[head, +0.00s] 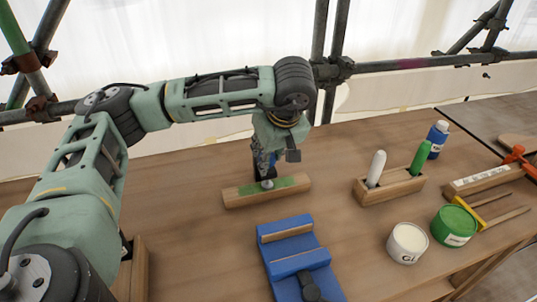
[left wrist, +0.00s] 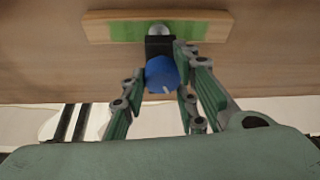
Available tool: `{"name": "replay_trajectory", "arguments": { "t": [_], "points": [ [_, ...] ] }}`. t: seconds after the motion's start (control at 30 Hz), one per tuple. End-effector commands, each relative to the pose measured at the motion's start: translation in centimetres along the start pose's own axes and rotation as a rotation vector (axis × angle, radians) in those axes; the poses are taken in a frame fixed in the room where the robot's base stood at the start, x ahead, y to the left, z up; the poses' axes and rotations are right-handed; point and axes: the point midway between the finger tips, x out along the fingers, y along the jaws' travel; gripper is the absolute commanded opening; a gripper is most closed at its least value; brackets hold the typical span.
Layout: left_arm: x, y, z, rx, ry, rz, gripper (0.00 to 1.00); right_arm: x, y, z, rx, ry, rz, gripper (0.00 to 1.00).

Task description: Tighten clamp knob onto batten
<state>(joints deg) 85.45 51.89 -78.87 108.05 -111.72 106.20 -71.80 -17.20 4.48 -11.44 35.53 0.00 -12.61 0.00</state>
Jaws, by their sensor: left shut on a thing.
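The batten (head: 235,198) is a short wooden strip with a green patch on top, lying on the workbench. It also shows at the top of the left wrist view (left wrist: 98,27). My left gripper (head: 264,163) points down over its middle. In the left wrist view, my left gripper's fingers (left wrist: 162,82) are shut around the blue clamp knob (left wrist: 162,70), which has a white mark. A black clamp part (left wrist: 158,46) sits beyond the knob, with a silver rounded piece (left wrist: 158,29) over the green patch. I cannot tell whether that piece touches the batten. My right gripper is not in view.
A blue fixture (head: 288,236) stands just in front of the batten. To the right are a wooden holder (head: 398,188) with a white and a green stick, a white tin (head: 407,243), a green tin (head: 453,226) and a blue bottle (head: 437,138). Scaffold poles run behind the bench.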

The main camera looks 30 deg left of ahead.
Motion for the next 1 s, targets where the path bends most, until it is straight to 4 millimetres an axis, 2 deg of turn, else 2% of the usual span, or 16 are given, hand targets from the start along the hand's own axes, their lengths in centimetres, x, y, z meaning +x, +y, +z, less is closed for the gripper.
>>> {"name": "replay_trajectory", "arguments": {
  "t": [0.07,0.1,0.23,0.77,0.87,1.0],
  "points": [
    [-0.4,0.5,-0.3,-0.006,0.007,0.021,0.02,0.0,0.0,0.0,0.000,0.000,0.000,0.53],
    [-0.4,0.5,-0.3,-0.006,0.007,0.021,0.29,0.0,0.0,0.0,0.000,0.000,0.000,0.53],
    [-0.4,0.5,-0.2,-0.006,0.006,0.018,0.40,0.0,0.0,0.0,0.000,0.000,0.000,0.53],
    [-0.4,0.2,-0.1,-0.002,0.003,0.007,0.40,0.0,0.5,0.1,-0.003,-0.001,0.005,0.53],
    [-1.4,0.2,-0.1,-0.002,0.003,0.008,0.40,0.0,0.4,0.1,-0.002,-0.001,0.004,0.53],
    [-4.0,0.3,-0.1,-0.001,0.004,0.011,0.40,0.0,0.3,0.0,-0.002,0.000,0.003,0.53]
  ]
}}
